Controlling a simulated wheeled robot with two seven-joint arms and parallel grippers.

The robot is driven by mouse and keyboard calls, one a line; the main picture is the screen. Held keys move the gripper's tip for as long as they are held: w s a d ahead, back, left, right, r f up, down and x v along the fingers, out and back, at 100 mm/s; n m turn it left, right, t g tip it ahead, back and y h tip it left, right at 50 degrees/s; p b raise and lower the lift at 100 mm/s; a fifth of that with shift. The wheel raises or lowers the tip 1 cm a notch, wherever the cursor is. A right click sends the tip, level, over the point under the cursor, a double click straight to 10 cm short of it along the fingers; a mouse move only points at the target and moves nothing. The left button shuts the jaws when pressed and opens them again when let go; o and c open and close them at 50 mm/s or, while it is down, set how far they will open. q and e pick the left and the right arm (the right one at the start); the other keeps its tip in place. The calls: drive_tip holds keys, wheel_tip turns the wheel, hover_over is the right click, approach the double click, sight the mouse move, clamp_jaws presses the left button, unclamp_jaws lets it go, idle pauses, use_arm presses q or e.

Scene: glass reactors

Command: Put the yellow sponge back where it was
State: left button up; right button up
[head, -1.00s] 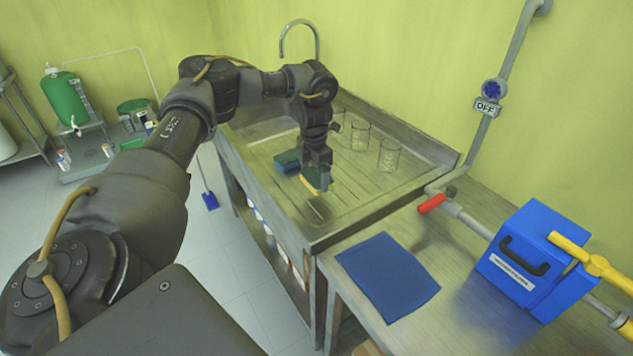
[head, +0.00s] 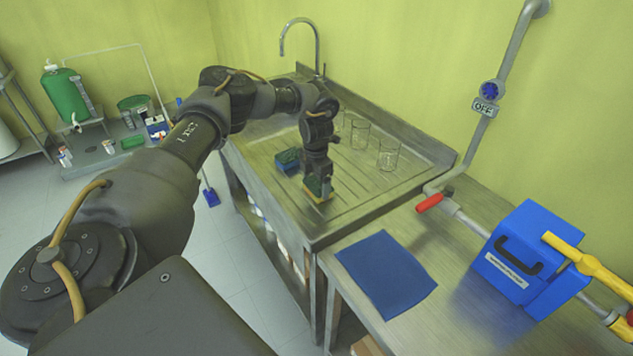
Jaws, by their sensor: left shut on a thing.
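My left gripper (head: 318,183) points down over the ribbed drainboard of the metal sink (head: 355,190). It is shut on the yellow sponge (head: 316,197), which has a dark green top and shows low between the fingers, at or just above the drainboard. I cannot tell whether the sponge touches the metal. A second sponge, blue-green (head: 288,161), lies on the drainboard to the left of the gripper, apart from it. My right gripper is not in view.
Several clear glasses (head: 389,154) stand on the drainboard behind the gripper. A blue cloth (head: 386,275) lies on the front table. A blue box (head: 528,262) and a red-handled pipe valve (head: 431,203) are at the right. A curved tap (head: 299,36) rises at the back.

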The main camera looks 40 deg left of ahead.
sight(316, 185)
use_arm(q)
drive_tip(key=o, duration=0.8)
drive_tip(key=shift+r, duration=0.5)
drive_tip(key=shift+r+b, duration=0.95)
drive_tip(key=shift+r, duration=4.75)
